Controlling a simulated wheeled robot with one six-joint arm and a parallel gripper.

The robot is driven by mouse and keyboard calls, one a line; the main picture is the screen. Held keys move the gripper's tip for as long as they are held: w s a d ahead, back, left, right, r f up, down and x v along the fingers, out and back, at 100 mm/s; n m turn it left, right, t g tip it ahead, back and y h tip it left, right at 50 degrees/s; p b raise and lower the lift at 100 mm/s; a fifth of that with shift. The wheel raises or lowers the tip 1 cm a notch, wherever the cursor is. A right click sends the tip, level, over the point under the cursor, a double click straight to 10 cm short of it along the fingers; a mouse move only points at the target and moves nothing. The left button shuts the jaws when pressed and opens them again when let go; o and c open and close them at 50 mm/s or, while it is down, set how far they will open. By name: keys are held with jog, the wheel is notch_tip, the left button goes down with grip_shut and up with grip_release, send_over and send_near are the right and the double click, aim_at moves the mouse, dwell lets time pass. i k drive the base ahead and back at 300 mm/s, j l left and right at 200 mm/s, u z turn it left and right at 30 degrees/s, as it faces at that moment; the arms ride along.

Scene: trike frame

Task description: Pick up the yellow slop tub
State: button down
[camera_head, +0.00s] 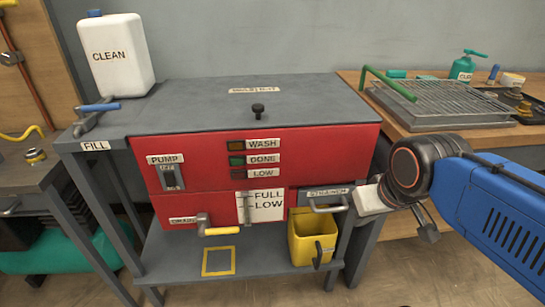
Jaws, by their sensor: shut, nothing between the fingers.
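The yellow slop tub (301,245) stands upright on the lower shelf (178,268) of the grey bench, at its right end. Its open top faces up below the drawer labelled STRAINER (325,193). A dark handle (319,256) is on its front. My gripper (429,236) is to the right of the tub and a little higher in the picture, apart from it. It is shut and empty, partly hidden by my wrist.
A yellow outlined square (218,261) marks the shelf left of the tub. A drain tap with a yellow lever (220,231) sticks out above it. A grey bench leg (361,243) stands just right of the tub. Floor to the front right is clear.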

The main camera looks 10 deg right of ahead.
aim_at(312, 237)
jog(key=k+j, duration=0.1)
jog(key=j, duration=0.3)
jog(key=j+z, duration=0.1)
jog(key=j, duration=0.3)
jog(key=k+j, duration=0.15)
jog(key=j, duration=0.25)
jog(key=k+j+z, duration=0.1)
jog(key=j, duration=0.3)
jog(key=k+j, duration=0.1)
jog(key=j, duration=0.3)
jog(key=k+j, duration=0.1)
jog(key=j, duration=0.3)
jog(key=k+j+z, duration=0.1)
jog(key=j, duration=0.3)
jog(key=i, duration=0.4)
